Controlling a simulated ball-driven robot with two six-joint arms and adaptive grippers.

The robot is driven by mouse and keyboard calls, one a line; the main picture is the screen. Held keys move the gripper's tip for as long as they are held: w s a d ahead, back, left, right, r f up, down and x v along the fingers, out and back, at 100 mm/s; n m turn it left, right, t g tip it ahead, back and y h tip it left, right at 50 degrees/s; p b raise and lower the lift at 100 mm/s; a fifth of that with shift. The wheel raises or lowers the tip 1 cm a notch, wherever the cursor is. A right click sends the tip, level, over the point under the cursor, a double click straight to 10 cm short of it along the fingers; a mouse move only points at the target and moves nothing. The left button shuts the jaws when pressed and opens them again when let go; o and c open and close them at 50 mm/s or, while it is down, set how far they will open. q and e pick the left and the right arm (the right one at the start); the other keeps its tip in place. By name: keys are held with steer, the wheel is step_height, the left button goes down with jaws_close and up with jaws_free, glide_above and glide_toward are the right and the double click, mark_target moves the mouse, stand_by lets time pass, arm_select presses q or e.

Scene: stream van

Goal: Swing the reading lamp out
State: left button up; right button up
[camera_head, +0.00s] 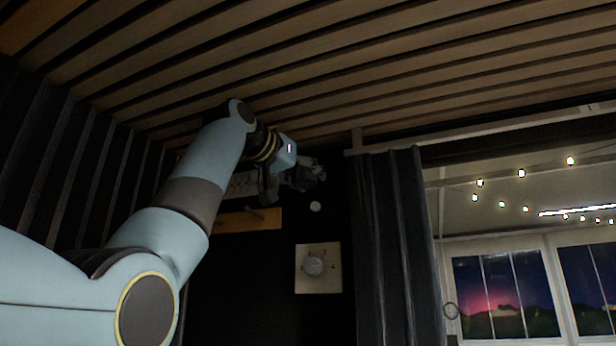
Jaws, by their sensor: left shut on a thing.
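My left gripper (308,174) is at the dark back wall, just under the slatted ceiling, at the end of my raised left arm. Its dark fingers are shut on a small dark thing that fits the reading lamp, mostly hidden by the fingers and wrist. The lamp's shape and angle cannot be made out. A small pale round disc (315,206) shows just below the fingers; I cannot tell whether it belongs to the lamp. My right gripper is not in view.
A wooden ledge (250,219) lies behind and below the wrist. A pale square panel with a round knob (318,268) is on the wall below. A dark curtain (388,240) hangs to the right, beside an opening with string lights and windows (505,295). The slatted ceiling (330,75) is close above.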

arm_select(q)
steer(key=shift+g, duration=0.3)
steer(key=shift+c, duration=0.2)
steer(key=o, duration=1.3)
steer(key=shift+s+a+r, duration=0.1)
steer(key=shift+s+a, duration=0.05)
steer(key=shift+s, duration=0.1)
steer(key=shift+w, duration=0.1)
steer(key=v, duration=1.2)
